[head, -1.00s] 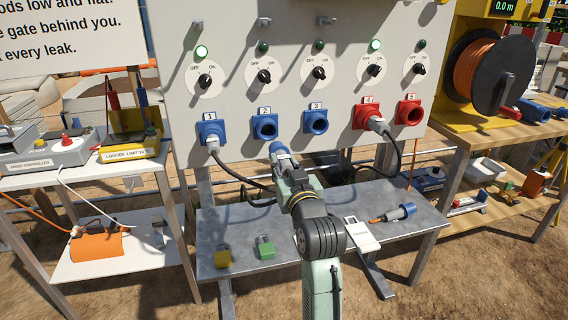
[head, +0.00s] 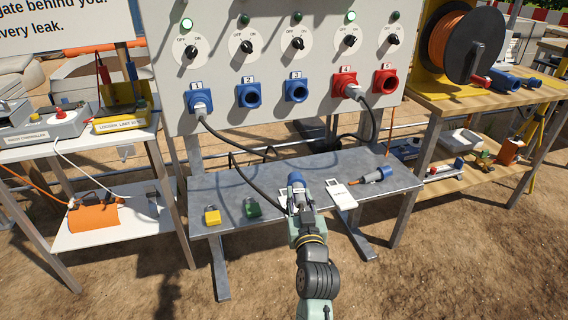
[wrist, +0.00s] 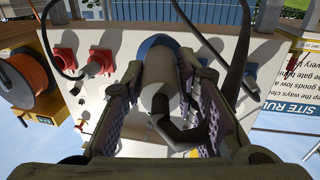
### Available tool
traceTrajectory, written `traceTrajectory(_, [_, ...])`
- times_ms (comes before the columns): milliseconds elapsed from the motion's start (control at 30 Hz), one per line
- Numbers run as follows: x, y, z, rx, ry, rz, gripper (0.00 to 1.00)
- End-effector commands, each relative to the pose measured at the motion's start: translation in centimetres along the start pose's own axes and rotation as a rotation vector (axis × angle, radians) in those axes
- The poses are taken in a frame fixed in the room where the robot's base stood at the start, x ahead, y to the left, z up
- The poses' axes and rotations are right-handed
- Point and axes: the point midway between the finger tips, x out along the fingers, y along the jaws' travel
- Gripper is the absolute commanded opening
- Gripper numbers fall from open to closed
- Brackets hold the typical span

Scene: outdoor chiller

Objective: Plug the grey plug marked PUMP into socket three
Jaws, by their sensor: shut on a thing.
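My gripper (head: 299,207) is shut on a grey plug with a blue collar (head: 295,180), over the metal bench. In the wrist view, the grey plug body (wrist: 158,80) lies between the two fingers, with a dark cable bending off its rear. I cannot read any marking on it. Socket three (head: 296,90) is blue, labelled 3 and empty on the white panel. It stands above the held plug in the head view, with a clear gap between them. In the wrist view the plug and gripper hide socket three.
Socket two (head: 248,95) is empty; socket one (head: 200,101) and red socket four (head: 346,86) hold plugs. Red socket five (head: 384,80) is empty.

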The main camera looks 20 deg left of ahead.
Motion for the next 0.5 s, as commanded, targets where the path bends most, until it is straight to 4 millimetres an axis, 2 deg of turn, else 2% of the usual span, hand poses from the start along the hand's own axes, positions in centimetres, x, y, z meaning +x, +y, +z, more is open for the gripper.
traceTrajectory(33, [-0.7, 1.0, 3.3, 0.008, -0.015, 0.032, 0.0])
traceTrajectory(200, [-2.4, 3.8, 10.7, 0.004, -0.01, 0.125, 0.0])
traceTrajectory(400, [-4.0, 6.7, 18.4, 0.001, -0.008, 0.218, 0.0])
traceTrajectory(500, [-4.6, 7.7, 20.7, -0.002, -0.005, 0.249, 0.0])
